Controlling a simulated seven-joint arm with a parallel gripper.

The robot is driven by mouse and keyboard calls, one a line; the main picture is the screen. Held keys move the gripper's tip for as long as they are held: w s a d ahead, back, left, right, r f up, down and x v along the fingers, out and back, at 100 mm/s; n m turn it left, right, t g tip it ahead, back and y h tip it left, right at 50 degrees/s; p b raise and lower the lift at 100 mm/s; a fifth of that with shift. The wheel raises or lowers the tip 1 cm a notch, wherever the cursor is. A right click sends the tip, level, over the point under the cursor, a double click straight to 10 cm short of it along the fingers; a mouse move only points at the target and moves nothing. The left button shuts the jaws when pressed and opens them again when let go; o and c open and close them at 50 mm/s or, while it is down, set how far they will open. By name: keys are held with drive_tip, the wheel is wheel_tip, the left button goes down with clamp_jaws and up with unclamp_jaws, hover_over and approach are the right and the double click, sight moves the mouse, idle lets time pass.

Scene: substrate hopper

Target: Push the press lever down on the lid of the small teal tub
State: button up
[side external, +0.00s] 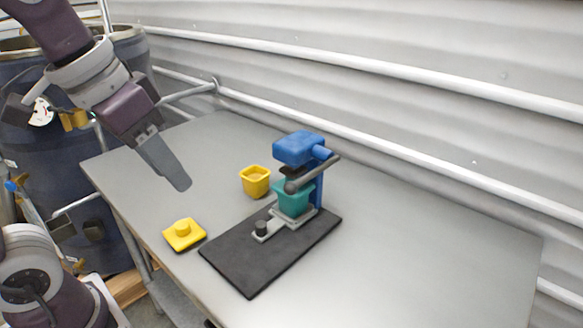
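The small teal tub (291,197) sits upright under the blue head (300,148) of a press, on a light grey slide plate. Dark parts above the tub's rim hide its top, so I cannot tell how its lid sits. The press lever (313,173) is a dark grey bar with a rounded end, sloping from upper right down to lower left in front of the press. My gripper (180,181) is above the table, to the left of the press and apart from everything. Its fingers appear as one dark shape, so their opening is not clear.
A yellow tub (255,181) stands left of the press, and a yellow lid with a knob (184,234) lies nearer the front. The black base board (262,270) carries the press. The grey table (430,240) is clear on the right. A rail and corrugated wall run behind.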

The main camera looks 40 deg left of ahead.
drive_tip(key=w+d+r+g, duration=0.2)
drive_tip(key=w+d, duration=0.1)
drive_tip(key=w, duration=0.7)
drive_tip(key=g, duration=0.2)
hover_over(291, 182)
drive_tip(key=f, duration=0.3)
drive_tip(key=shift+s+a+f, duration=0.1)
drive_tip(key=shift+s+f, duration=0.05)
drive_tip(key=shift+s, duration=0.15)
drive_tip(key=shift+w+f, duration=0.25)
wheel_tip(291, 182, down, 9)
drive_tip(key=shift+r, duration=0.15)
drive_tip(key=c, duration=0.7)
